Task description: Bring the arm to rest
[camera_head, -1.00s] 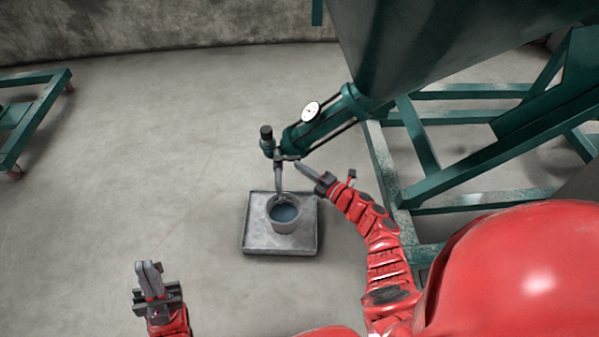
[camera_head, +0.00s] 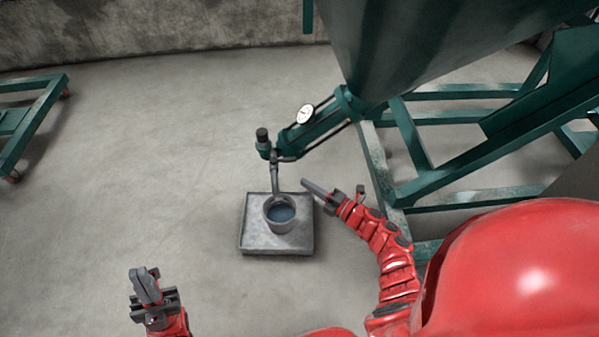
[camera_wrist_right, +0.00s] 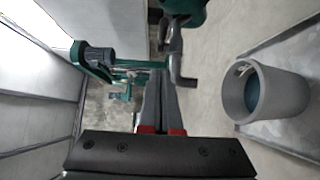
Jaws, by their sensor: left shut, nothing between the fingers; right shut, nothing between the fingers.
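My right gripper (camera_head: 306,184) is shut and empty. It hangs in the air to the right of the nozzle pipe (camera_head: 276,176) and above and right of the grey bucket (camera_head: 279,224). In the right wrist view its closed fingers (camera_wrist_right: 160,98) point forward with nothing between them, and the bucket (camera_wrist_right: 236,95) stands to their right. My left gripper (camera_head: 146,285) is shut and empty at the lower left, over bare floor.
The bucket holds bluish liquid and stands on a square metal tray (camera_head: 249,243). A green machine with a gauge (camera_head: 305,114), hopper (camera_head: 400,45) and frame (camera_head: 425,150) fills the upper right. A green cart (camera_head: 30,125) stands far left. Floor between is clear.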

